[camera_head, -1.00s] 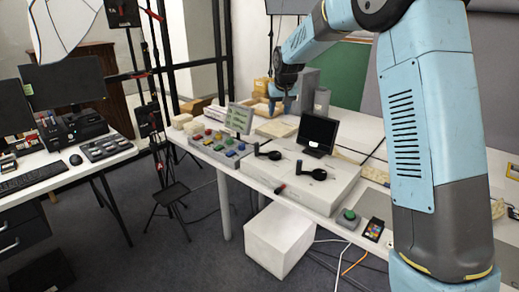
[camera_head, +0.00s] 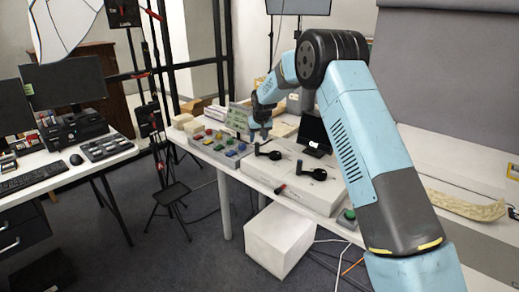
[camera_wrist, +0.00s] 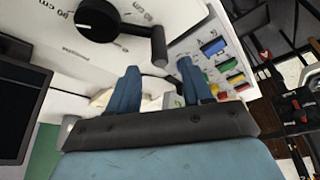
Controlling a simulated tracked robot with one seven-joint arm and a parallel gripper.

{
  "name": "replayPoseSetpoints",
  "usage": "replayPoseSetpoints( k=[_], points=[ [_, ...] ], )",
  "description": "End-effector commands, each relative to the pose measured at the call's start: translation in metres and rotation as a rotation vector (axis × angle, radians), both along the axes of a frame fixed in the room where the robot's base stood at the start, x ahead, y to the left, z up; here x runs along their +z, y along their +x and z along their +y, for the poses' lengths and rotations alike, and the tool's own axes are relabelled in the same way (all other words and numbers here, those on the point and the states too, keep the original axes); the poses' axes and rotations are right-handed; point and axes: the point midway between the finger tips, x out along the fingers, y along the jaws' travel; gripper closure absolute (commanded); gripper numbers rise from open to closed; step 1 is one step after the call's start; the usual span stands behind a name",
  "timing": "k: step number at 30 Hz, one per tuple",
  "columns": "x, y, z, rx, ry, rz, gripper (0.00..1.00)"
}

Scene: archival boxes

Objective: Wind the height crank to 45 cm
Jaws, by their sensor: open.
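A black crank (camera_head: 268,152) sits on the white box (camera_head: 285,185) on the long table, beside the button panel. In the wrist view this crank (camera_wrist: 100,20) shows a round hub with a white mark, an arm to the right and an upright handle. Curved scale labels in cm surround it, cut off and hard to read. A second black crank (camera_head: 313,173) is farther right on the box. My gripper (camera_head: 260,132) is over the table just behind the first crank. In the wrist view my gripper (camera_wrist: 160,85) is open and empty, its fingers apart from the handle.
A panel of coloured buttons (camera_head: 218,141) lies left of the cranks. A small dark monitor (camera_head: 315,132) stands behind them. A red-handled part (camera_head: 280,189) is on the box's front, and a green button (camera_head: 347,217) is at right.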

Motion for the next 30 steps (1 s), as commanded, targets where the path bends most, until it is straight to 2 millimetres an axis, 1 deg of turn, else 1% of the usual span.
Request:
replayPoseSetpoints(
  k=[1, 9, 15, 19, 27, 28, 30],
  points=[
    [-0.010, 0.003, 0.001, 0.000, -0.001, 0.002, 0.50],
    [-0.051, 0.020, 0.006, 0.000, 0.000, 0.001, 0.50],
    [-0.069, 0.027, 0.009, -0.001, 0.001, -0.001, 0.50],
    [-0.074, 0.029, 0.009, -0.001, 0.001, -0.001, 0.50],
    [-0.075, 0.030, 0.009, -0.001, 0.000, -0.001, 0.50],
    [-0.075, 0.030, 0.009, -0.001, 0.000, -0.001, 0.51],
    [-0.075, 0.030, 0.009, -0.001, 0.000, -0.001, 0.58]
  ],
)
